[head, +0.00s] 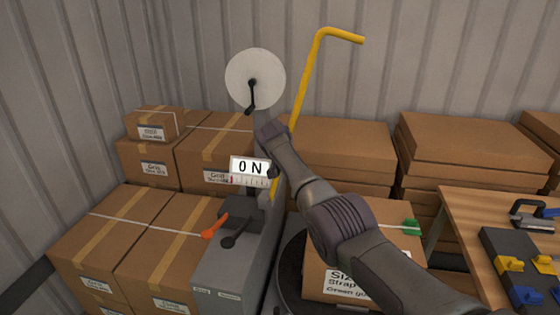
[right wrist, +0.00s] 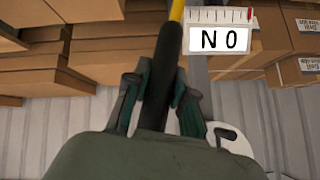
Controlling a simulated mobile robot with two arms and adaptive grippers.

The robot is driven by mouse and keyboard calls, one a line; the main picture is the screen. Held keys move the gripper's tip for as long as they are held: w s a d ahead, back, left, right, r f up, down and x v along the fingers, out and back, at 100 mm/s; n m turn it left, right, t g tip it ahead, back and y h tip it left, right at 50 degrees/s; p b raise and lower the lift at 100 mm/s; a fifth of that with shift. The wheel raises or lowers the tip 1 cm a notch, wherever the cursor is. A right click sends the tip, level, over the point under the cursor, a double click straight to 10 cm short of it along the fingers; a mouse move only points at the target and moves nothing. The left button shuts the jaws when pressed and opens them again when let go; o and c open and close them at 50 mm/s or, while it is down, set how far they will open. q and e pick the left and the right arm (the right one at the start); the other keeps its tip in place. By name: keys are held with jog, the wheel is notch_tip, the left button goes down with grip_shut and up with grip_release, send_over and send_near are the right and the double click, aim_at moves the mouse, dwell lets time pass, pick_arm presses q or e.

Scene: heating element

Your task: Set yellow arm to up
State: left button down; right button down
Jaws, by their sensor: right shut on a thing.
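The yellow arm (head: 308,75) stands nearly upright in the head view, leaning slightly right, with its top bent to the right. Its lower part (head: 274,188) shows below my right gripper. My right gripper (head: 273,131) covers part of it. In the right wrist view a yellow length (right wrist: 177,12) continues into a black grip section. My right gripper (right wrist: 160,75) is shut around this black section, one finger on each side. A white sign (head: 249,167) beside the yellow arm reads ON; it appears upside down in the right wrist view (right wrist: 223,38). My left gripper is out of view.
Cardboard boxes (head: 130,230) crowd the left and back. A wooden table (head: 462,222) with clamps stands right.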

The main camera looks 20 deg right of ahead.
jog(key=c, duration=0.9)
grip_release()
jog(key=shift+f, duration=0.1)
jog(key=shift+c, duration=0.2)
jog(key=shift+s+a+r, duration=0.2)
jog(key=shift+r, duration=0.15)
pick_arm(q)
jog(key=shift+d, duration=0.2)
pick_arm(e)
jog(key=v, duration=1.1)
